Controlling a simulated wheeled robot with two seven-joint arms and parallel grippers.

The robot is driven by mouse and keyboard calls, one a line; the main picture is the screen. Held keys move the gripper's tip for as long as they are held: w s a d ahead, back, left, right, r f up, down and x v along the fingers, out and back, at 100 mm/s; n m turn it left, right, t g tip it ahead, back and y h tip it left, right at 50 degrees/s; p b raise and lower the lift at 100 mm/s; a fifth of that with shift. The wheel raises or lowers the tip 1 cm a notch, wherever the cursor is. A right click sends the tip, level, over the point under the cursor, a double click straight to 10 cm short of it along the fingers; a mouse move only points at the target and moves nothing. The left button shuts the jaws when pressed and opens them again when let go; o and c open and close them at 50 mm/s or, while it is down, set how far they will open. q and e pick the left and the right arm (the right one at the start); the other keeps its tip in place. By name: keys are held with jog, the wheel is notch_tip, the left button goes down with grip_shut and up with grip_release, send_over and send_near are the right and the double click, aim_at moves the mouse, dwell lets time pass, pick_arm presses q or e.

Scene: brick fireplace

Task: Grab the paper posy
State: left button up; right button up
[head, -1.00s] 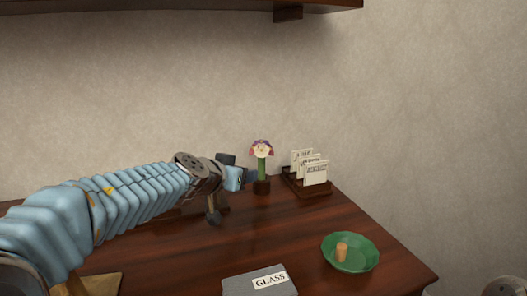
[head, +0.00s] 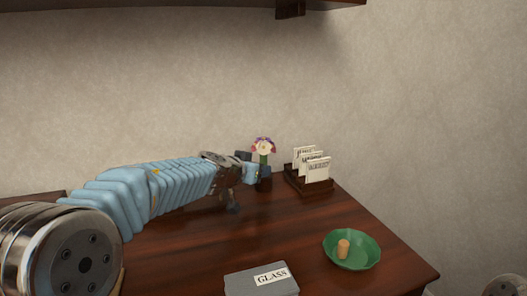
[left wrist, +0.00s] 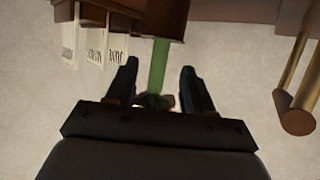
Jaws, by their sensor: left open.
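The paper posy (head: 264,147) stands upright at the back of the desk, with a pale, purple and red flower head on a green stem in a dark wooden base. My left gripper (head: 259,172) is at its stem, partly covering stem and base. In the left wrist view the picture is upside down: the green stem (left wrist: 160,65) runs between the two spread fingers of my left gripper (left wrist: 159,67), with a gap on each side. The flower head is mostly hidden behind the gripper body there. My right gripper is not in view.
A dark rack of white cards (head: 313,167) stands close to the right of the posy. A green bowl (head: 368,262) with a cork-like piece (head: 344,248) and a grey box labelled GLASS (head: 243,284) lie nearer. The desk (head: 310,220) between them is clear.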

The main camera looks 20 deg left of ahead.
pick_arm(q)
jog(key=shift+r+x, duration=0.2)
jog(key=shift+x, duration=2.5)
jog(key=shift+c, duration=0.4)
grip_shut()
